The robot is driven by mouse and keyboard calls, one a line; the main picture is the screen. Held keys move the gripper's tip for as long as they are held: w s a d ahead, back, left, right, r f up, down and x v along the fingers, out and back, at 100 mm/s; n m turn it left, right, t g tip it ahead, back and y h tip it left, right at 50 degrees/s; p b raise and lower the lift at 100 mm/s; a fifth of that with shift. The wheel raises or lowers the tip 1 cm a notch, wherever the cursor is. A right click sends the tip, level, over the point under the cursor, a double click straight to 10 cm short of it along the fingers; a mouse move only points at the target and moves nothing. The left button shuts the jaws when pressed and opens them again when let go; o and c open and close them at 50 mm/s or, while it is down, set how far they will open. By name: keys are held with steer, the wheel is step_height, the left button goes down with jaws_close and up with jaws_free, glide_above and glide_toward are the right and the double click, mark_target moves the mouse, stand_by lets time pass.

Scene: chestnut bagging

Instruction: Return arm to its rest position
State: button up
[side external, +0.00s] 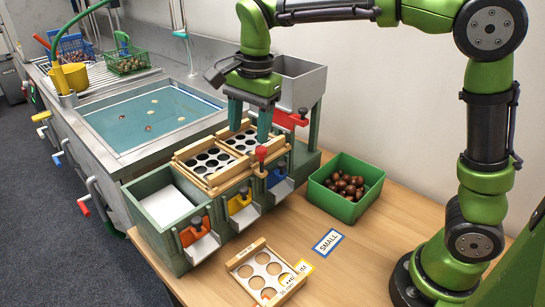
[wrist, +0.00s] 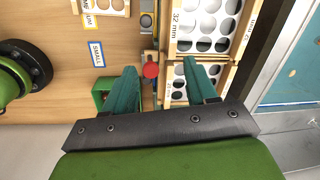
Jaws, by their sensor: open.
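My gripper (side external: 250,122) is open, fingers pointing down, above the wooden sieve trays of the green sorting station. Nothing shows between its fingers. In the wrist view my gripper (wrist: 159,66) has its two teal fingers spread apart. A red knob (wrist: 151,70) appears between them, below. The far sieve tray (side external: 241,141) and the near sieve tray (side external: 208,160) lie side by side on the station. My arm reaches in from the right side, its elbow bent high.
A green bin (side external: 345,210) of chestnuts stands on the table right of the station. A SMALL label (side external: 327,242) and a loose wooden sieve (side external: 266,275) lie in front. A grey hopper (side external: 297,86) stands close behind my gripper. A water basin (side external: 150,118) is at left.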

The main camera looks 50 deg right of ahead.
steer(key=s+d+f+n+t, duration=0.1)
steer(key=s+d+n+t, duration=0.2)
steer(key=s+n, duration=0.2)
steer(key=s+d+f+n+t+y, duration=0.1)
steer(key=s+d+n+t, duration=0.2)
steer(key=s, duration=0.9)
steer(key=d+n, duration=0.1)
steer(key=n, duration=0.2)
steer(key=shift+d, duration=0.3)
steer(key=shift+r, duration=0.1)
